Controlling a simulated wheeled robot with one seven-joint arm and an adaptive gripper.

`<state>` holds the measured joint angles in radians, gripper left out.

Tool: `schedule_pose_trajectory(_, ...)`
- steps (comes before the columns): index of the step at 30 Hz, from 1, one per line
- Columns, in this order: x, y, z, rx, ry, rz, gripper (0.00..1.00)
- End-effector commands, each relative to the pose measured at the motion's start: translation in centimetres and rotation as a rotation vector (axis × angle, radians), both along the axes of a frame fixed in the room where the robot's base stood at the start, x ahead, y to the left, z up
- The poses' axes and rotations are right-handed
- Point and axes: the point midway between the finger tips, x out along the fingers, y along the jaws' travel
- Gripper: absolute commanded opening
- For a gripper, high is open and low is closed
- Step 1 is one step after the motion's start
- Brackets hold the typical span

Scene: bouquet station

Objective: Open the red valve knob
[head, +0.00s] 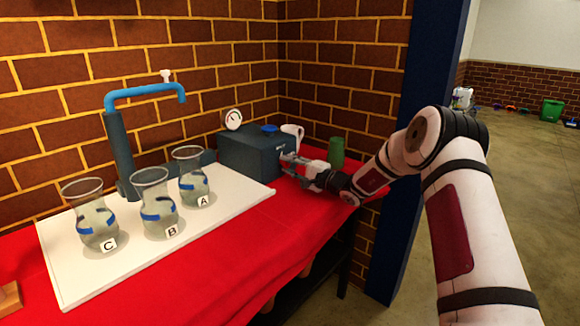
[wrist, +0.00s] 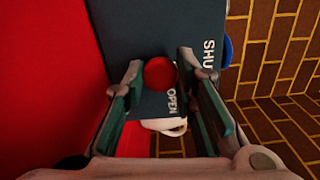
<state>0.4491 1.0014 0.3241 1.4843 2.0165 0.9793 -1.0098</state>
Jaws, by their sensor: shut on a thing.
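The red valve knob (wrist: 160,73) is round and sits on the face of a dark grey-blue box (wrist: 133,27). The lettering OPEN (wrist: 172,101) is close beside the knob, and SHUT (wrist: 208,58) is farther right in the wrist view. My gripper (wrist: 160,72) is shut on the knob, with one finger at each side of it. In the head view my gripper (head: 286,163) reaches the right-hand face of the box (head: 245,158); the knob is hidden there. How far the knob is turned cannot be told.
Glass vases C (head: 97,225), B (head: 158,212) and A (head: 197,185) stand on a white board (head: 90,283) below a blue pipe (head: 140,91).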

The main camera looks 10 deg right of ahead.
Motion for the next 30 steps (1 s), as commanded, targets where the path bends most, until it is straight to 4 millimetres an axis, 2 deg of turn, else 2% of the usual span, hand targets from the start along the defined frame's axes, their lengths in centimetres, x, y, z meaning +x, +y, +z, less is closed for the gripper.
schedule_pose_trajectory(30,-0.03,-0.20,0.03,0.762,0.544,-0.004,0.00)
